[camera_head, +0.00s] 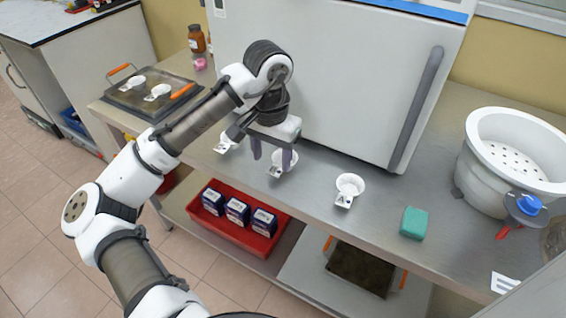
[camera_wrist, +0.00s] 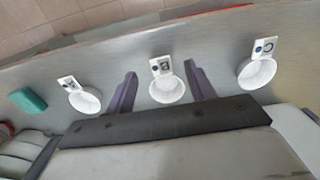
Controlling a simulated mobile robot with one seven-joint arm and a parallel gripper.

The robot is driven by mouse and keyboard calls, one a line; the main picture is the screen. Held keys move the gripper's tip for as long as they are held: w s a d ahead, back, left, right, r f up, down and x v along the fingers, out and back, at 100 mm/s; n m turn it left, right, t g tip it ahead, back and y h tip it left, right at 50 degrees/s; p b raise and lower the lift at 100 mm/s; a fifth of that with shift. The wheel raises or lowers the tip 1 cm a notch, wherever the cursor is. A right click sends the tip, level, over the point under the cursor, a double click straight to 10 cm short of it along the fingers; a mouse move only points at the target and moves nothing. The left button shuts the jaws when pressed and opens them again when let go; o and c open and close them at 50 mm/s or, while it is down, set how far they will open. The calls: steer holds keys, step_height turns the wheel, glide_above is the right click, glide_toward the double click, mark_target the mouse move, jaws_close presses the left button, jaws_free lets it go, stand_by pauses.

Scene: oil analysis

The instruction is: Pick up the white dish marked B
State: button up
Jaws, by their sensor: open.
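The white dish marked B (camera_head: 285,161) is a small round cup with a flat label tab, on the steel bench in front of the large grey cabinet. In the wrist view the dish (camera_wrist: 168,90) lies between the two purple fingers, its tab pointing up the picture. My gripper (camera_head: 271,157) is open and points down over this dish; one finger hides part of it in the head view. The fingers (camera_wrist: 161,70) look apart from the dish. I cannot tell their exact height above the bench.
Dish A (camera_head: 350,184) stands to the right and dish C (camera_head: 227,142) to the left. A green sponge (camera_head: 413,223) and a white basin (camera_head: 470,165) are farther right. The cabinet (camera_head: 335,75) stands close behind. A hot plate tray (camera_head: 150,95) is at left.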

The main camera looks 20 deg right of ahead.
mark_target(273, 173)
step_height(273, 173, down, 5)
steer(key=shift+w+d+r, duration=0.1)
steer(key=shift+d, duration=0.05)
steer(key=c, duration=1.1)
steer(key=shift+o, duration=0.2)
steer(key=shift+r, duration=0.15)
